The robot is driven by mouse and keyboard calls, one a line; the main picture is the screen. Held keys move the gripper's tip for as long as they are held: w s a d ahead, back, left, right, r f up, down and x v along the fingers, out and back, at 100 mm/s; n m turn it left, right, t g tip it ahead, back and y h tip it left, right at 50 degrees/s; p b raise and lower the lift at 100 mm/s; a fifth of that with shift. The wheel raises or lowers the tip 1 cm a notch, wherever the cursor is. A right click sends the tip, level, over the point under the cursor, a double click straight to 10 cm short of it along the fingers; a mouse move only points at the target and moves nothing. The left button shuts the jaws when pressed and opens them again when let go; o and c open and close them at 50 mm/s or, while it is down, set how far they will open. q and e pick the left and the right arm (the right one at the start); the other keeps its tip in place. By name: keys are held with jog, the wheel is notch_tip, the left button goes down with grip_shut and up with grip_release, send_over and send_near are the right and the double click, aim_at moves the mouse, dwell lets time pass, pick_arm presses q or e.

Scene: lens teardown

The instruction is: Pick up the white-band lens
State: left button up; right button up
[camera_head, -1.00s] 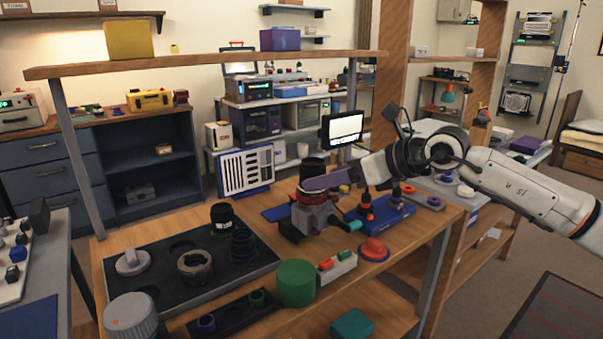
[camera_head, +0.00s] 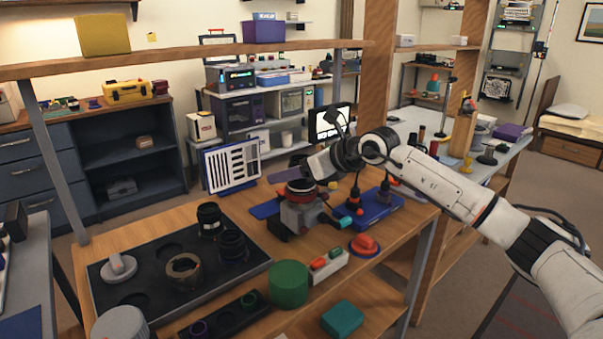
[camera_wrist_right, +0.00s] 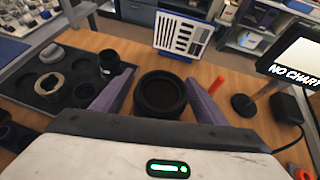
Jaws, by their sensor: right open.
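My right gripper (camera_head: 294,176) is open, above the red-and-grey device (camera_head: 301,213) on the wooden bench. In the right wrist view its two purple fingers (camera_wrist_right: 158,96) stand on either side of a round black lens (camera_wrist_right: 160,92), with gaps; no white band can be made out on it. Another black lens (camera_head: 210,219) stands upright on the dark tray and shows a faint pale line near its lower part; it also shows in the wrist view (camera_wrist_right: 110,64). A ribbed dark lens (camera_head: 233,245) stands beside it. My left gripper is not in view.
The dark tray (camera_head: 140,300) also holds a brown ring (camera_head: 184,271) and a grey knob (camera_head: 118,267). A green cylinder (camera_head: 288,284), a red button (camera_head: 364,245) and a blue stand (camera_head: 378,215) crowd the bench. A shelf board (camera_head: 180,60) spans above.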

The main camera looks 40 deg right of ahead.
jog(key=shift+w+f, duration=0.15)
jog(key=shift+w, duration=0.1)
jog(key=c, duration=1.2)
jog(key=shift+c, duration=0.6)
